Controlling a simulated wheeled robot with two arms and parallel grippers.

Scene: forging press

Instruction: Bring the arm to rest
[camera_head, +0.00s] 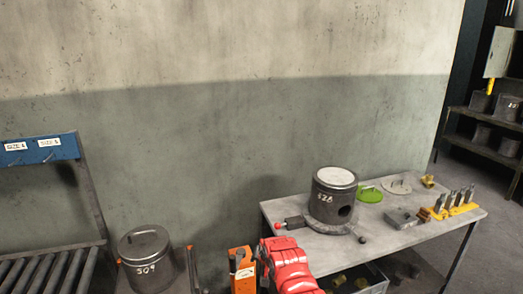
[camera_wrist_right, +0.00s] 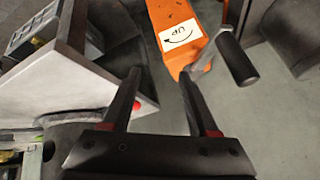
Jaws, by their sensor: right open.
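My right arm shows as a red link (camera_head: 287,265) at the bottom of the head view, in front of the table's left end. In the right wrist view my right gripper (camera_wrist_right: 158,75) has its two dark fingers spread apart with nothing between them. Beyond them are an orange post (camera_wrist_right: 178,22) with a white "UP" arrow label and a lever with a black grip (camera_wrist_right: 238,60). The orange post (camera_head: 242,272) also shows in the head view, just left of the red arm. My left gripper is not in view.
A grey table (camera_head: 390,240) holds a metal cylinder (camera_head: 333,198), a green disc (camera_head: 370,194) and several small fixtures. A lidded drum (camera_head: 147,262) and a roller rack (camera_head: 45,265) stand left. Shelves (camera_head: 485,145) stand far right. A wall is behind the table.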

